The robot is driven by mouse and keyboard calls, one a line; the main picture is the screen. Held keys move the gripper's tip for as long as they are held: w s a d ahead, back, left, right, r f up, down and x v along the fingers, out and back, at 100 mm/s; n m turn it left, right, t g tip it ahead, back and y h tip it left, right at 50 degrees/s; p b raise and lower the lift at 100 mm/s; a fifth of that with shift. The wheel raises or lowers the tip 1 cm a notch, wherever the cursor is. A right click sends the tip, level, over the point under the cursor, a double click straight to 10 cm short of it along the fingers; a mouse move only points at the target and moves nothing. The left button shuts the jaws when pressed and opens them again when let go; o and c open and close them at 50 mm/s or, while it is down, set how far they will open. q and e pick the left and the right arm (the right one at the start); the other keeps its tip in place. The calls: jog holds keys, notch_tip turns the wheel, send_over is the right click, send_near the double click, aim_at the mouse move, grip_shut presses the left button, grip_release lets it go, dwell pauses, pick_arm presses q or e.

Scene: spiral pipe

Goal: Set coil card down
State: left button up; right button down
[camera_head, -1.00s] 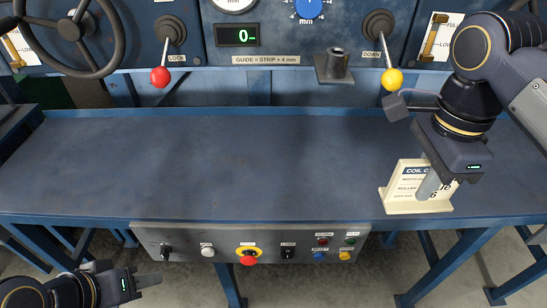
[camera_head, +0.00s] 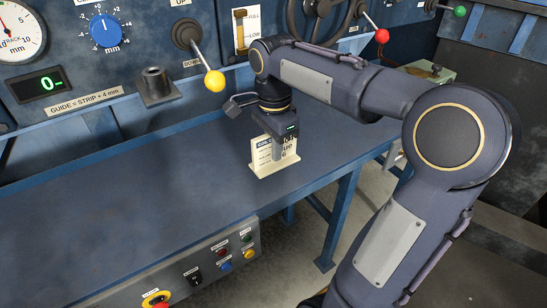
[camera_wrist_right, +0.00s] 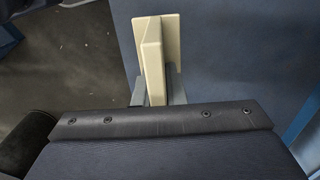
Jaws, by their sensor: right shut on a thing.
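The cream coil card (camera_head: 262,154), upright in its cream base, is at the front edge of the blue bench (camera_head: 170,200). The base looks at bench height; I cannot tell for sure whether it touches. My right gripper (camera_head: 279,152) points down from above and is shut on the card, hiding part of its print. The wrist view shows the coil card (camera_wrist_right: 152,50) from above, between the fingers, with bench to its right and floor close to its left. My left gripper is out of view.
The bench left of the card is bare. A yellow-knobbed lever (camera_head: 214,81) and a dark cylindrical post (camera_head: 156,84) stand at the back. A control box with buttons (camera_head: 225,262) hangs below the front edge. Grey floor lies beyond the edge.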

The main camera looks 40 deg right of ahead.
jog(key=shift+w+d+f, duration=0.15)
jog(key=shift+f, duration=0.1)
jog(key=f, duration=0.3)
jog(key=shift+w+d+f, duration=0.2)
jog(key=shift+w, duration=0.05)
jog(key=shift+f, duration=0.2)
jog(key=shift+f+b, duration=0.15)
jog(key=shift+b, duration=0.15)
jog(key=c, duration=1.5)
grip_release()
